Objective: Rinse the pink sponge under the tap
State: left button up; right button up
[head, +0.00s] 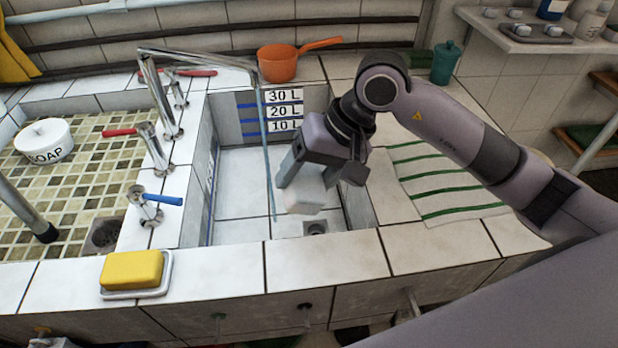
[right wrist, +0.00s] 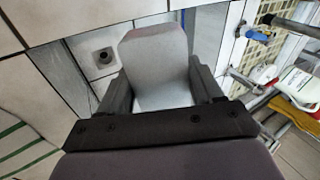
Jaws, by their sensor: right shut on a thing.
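My right gripper (head: 318,180) reaches down into the tiled sink basin (head: 235,190) and is shut on a pale, whitish-grey block (head: 304,198). The block looks like the sponge, but no clear pink shows on it. In the right wrist view the block (right wrist: 158,65) sits between both fingers (right wrist: 160,98). The tap (head: 190,57) has a long spout over the basin. A thin bluish stream (head: 267,150) falls from it, just left of the block in the head view; I see no clear contact. My left gripper is out of view.
A yellow sponge (head: 132,269) lies in a white dish on the front ledge. An orange pan (head: 278,63) stands behind the basin. A striped cloth (head: 440,180) and a green bottle (head: 445,63) are on the right. A soap pot (head: 44,140) stands left. The drain (head: 316,228) is clear.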

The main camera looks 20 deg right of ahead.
jog(key=shift+w+a, duration=0.2)
jog(key=shift+w, duration=0.55)
jog(key=w+a+f+b, duration=0.1)
jog(key=w, duration=0.5)
jog(key=w+a+f+b, duration=0.1)
jog(key=w+b, duration=0.1)
jog(key=w, duration=0.3)
jog(key=shift+w+a+f+b, duration=0.3)
jog(key=shift+w+a+f, duration=0.05)
jog(key=shift+a, duration=0.05)
jog(key=shift+s+d+b, duration=0.15)
jog(key=shift+s+d, duration=0.15)
jog(key=shift+s, duration=1)
jog(key=shift+s+d+b, duration=0.1)
jog(key=shift+s+d, duration=0.25)
jog(key=shift+s, duration=1)
jog(key=shift+s+d+b, duration=0.15)
jog(key=shift+s+d, duration=0.15)
jog(key=shift+s, duration=1)
jog(key=shift+r, duration=0.1)
